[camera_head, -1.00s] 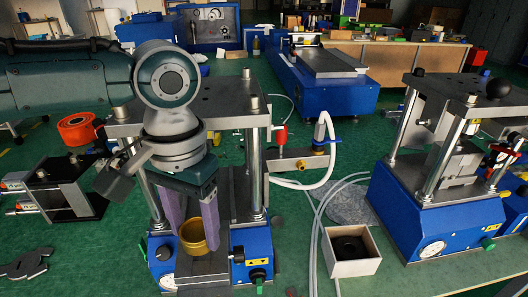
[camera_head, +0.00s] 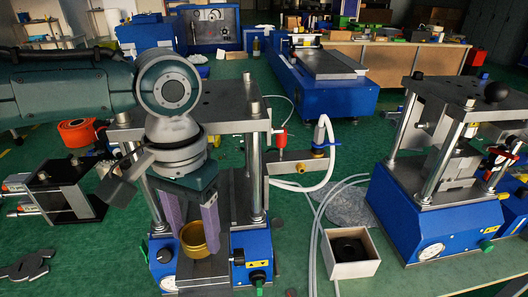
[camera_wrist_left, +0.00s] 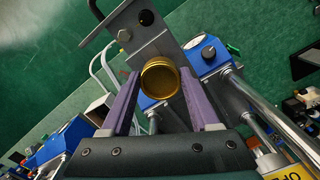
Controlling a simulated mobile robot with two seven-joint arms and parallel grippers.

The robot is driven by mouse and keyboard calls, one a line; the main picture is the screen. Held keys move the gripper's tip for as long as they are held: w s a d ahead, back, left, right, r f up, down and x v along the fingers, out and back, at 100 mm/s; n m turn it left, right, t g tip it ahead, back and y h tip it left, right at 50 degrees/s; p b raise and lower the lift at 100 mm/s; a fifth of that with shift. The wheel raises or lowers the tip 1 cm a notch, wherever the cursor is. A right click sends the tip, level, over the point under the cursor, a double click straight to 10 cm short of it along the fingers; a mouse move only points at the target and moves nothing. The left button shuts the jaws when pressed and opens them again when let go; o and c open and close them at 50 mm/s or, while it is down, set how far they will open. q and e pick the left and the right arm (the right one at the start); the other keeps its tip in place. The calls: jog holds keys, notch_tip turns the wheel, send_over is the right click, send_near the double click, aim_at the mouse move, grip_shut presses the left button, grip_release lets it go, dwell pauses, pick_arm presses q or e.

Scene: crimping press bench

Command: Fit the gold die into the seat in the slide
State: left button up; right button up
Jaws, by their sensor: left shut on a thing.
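My left gripper (camera_head: 193,236) is shut on the gold die (camera_head: 194,242), a round open cup shape, with one purple finger on each side. The die also shows between the fingertips in the left wrist view (camera_wrist_left: 160,80). It is at the front of the near press, over the grey slide (camera_head: 205,272), and looks roughly upright. I cannot tell whether the die touches the slide or hangs just above it. The seat in the slide cannot be made out and may be hidden by the die. My right gripper is not in view.
The near press (camera_head: 252,245) has steel posts and a top plate close around my left arm. An open box with a dark round part (camera_head: 350,266) stands to its right, and a second press (camera_head: 440,220) beyond. A black-and-grey fixture (camera_head: 66,190) is at the left.

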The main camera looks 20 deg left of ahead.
aim_at(197, 236)
pick_arm(q)
jog(key=shift+f+b, duration=0.9)
jog(key=shift+f, duration=0.45)
jog(key=o, duration=1.4)
jog(key=shift+o, duration=0.2)
jog(key=r, duration=1)
jog(key=shift+w, duration=0.2)
